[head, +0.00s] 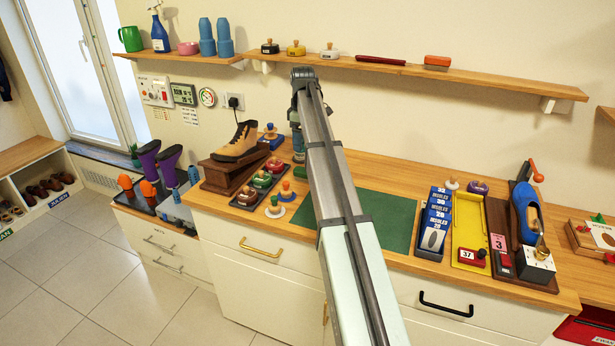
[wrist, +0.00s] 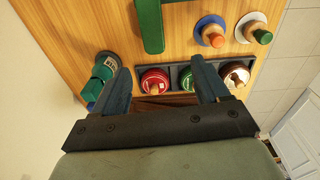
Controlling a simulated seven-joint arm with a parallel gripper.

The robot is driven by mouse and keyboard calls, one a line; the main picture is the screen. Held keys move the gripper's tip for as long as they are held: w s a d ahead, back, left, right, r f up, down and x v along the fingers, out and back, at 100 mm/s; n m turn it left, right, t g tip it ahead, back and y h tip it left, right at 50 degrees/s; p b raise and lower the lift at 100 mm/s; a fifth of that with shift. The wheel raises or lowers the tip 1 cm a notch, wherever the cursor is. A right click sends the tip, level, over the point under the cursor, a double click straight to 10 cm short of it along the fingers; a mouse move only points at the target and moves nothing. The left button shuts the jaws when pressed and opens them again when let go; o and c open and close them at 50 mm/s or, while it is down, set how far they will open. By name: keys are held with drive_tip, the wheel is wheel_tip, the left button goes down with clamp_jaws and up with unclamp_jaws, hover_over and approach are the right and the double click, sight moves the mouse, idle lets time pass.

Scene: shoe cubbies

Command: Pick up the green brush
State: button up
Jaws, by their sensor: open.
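A round, knobbed green brush (wrist: 187,79) sits in a dark tray between a red one and a brown-and-white one in the wrist view. In the head view the green brush (head: 262,180) is left of my arm. A long dark green bar (wrist: 150,24) lies on the counter beside the tray; I cannot tell what it is. My gripper (wrist: 156,64) is open and empty above the tray, its fingers either side of the red brush and part of the green one. The arm hides part of the counter in the head view.
A green bottle-like object (wrist: 103,68) stands by the left finger. Two pegs on discs, orange-topped (wrist: 212,38) and green-topped (wrist: 262,36), stand beside the tray. A wall shelf (head: 450,74) runs above. The green mat (head: 385,220) looks clear.

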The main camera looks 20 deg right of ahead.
drive_tip(key=shift+m+g, duration=0.3)
drive_tip(key=shift+m, duration=0.1)
drive_tip(key=f, duration=0.2)
drive_tip(key=d+f, duration=0.1)
drive_tip(key=f, duration=0.2)
drive_tip(key=d+f, duration=0.1)
drive_tip(key=f, duration=0.2)
drive_tip(key=shift+s+f, duration=0.15)
drive_tip(key=shift+s, duration=0.15)
drive_tip(key=shift+w+f, duration=0.2)
drive_tip(key=shift+f, duration=1.3)
drive_tip(key=shift+w+f, duration=0.2)
drive_tip(key=shift+f, duration=1.25)
drive_tip(key=c, duration=1.1)
